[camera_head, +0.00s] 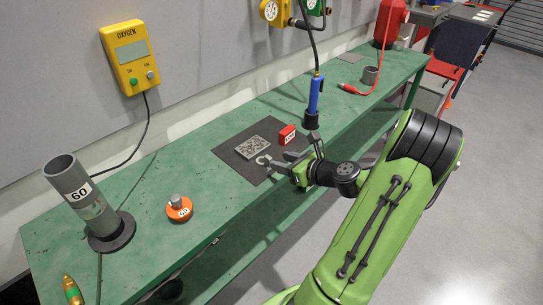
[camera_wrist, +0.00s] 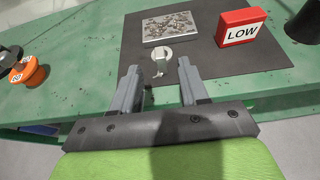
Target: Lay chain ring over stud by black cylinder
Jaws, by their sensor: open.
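A small pale grey ring-shaped piece (camera_head: 262,160) with a short tail lies on the dark mat, in front of a speckled grey plate (camera_head: 252,147). It also shows in the wrist view (camera_wrist: 162,54), just beyond and between my fingertips. I cannot tell whether it is the chain ring. My gripper (camera_head: 283,162) is open and empty, near the mat's front edge; its fingers also show in the wrist view (camera_wrist: 158,72). A black flared cylinder (camera_head: 310,121) stands beneath a blue handle, right of the red block. No stud can be made out clearly.
A red block marked LOW (camera_head: 287,135) sits on the dark mat (camera_head: 231,157). To the left are an orange disc with a grey knob (camera_head: 179,208) and a grey tube marked 60 (camera_head: 72,186). Green bench (camera_head: 150,190) between disc and mat is clear.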

